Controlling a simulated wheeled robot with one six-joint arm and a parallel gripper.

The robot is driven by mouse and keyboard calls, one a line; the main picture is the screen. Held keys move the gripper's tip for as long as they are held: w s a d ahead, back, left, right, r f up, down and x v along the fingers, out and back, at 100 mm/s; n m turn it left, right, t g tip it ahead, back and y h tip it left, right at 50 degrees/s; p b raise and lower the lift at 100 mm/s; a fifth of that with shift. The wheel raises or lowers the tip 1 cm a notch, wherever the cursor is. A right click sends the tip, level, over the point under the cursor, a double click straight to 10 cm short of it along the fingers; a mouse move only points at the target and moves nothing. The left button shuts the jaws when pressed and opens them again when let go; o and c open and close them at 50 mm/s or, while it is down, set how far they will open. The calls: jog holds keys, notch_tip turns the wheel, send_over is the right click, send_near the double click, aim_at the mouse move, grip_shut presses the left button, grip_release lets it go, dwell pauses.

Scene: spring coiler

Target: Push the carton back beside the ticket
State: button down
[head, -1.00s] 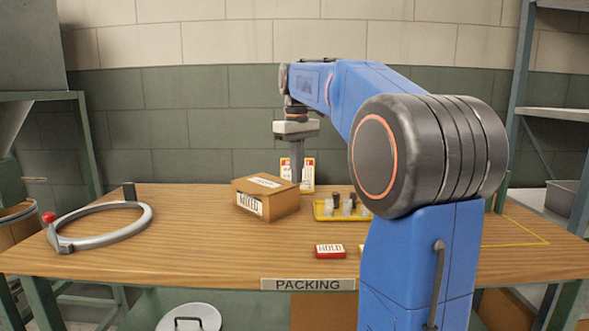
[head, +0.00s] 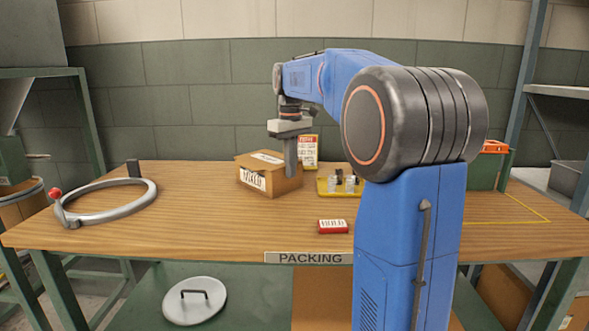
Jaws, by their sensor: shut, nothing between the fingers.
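The brown carton (head: 272,178) labelled MIXED sits upright on the packing table (head: 200,225), turned at an angle. The ticket (head: 308,150), a white card with a red and yellow border, stands behind and to the right of the carton, partly hidden by my gripper. My gripper (head: 291,174) points down, shut and empty, at the carton's right side. It overlaps the carton's right face in the picture; I cannot tell whether it touches.
A yellow tray (head: 326,187) with small pieces lies right of the carton. A red HOLD block (head: 332,226) lies in front. A grey ring with a red knob (head: 105,212) lies at left. A yellow outlined area (head: 535,211) is at right.

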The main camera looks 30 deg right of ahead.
aim_at(272, 160)
dwell(0.3)
jog(key=w, duration=0.3)
jog(key=w+a, duration=0.1)
jog(key=w, duration=0.5)
jog(key=shift+a, duration=0.2)
jog(key=shift+s, duration=0.1)
